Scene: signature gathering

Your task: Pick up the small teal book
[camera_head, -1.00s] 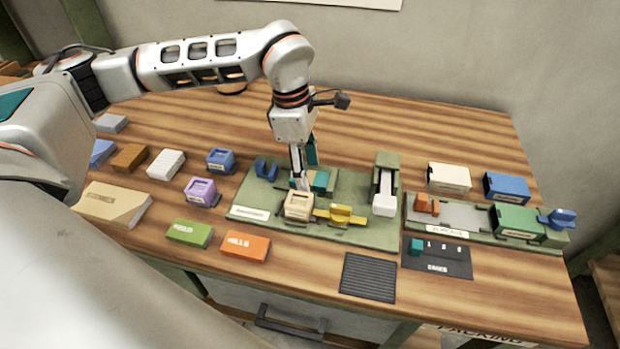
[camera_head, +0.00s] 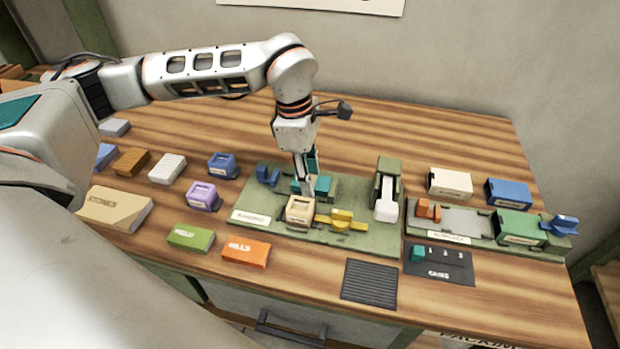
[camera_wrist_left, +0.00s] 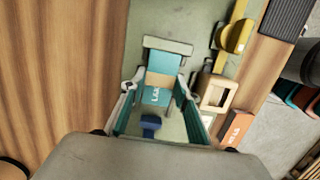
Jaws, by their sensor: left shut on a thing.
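The small teal book (camera_head: 325,183) lies on the green board (camera_head: 350,186), partly hidden by my left gripper (camera_head: 306,188) in the head view. In the left wrist view the teal book (camera_wrist_left: 157,85), with white lettering on its cover, sits between the two fingers of my left gripper (camera_wrist_left: 158,90). The fingers are shut on its sides. It appears low at the board; I cannot tell whether it is clear of the surface. My right gripper is not in view.
On the board, a cream block (camera_head: 299,211), a yellow clamp (camera_head: 342,221) and a blue piece (camera_head: 267,175) stand close to the gripper. A white-and-green slide (camera_head: 387,190) is to the right. Several coloured boxes lie to the left. The back of the table is clear.

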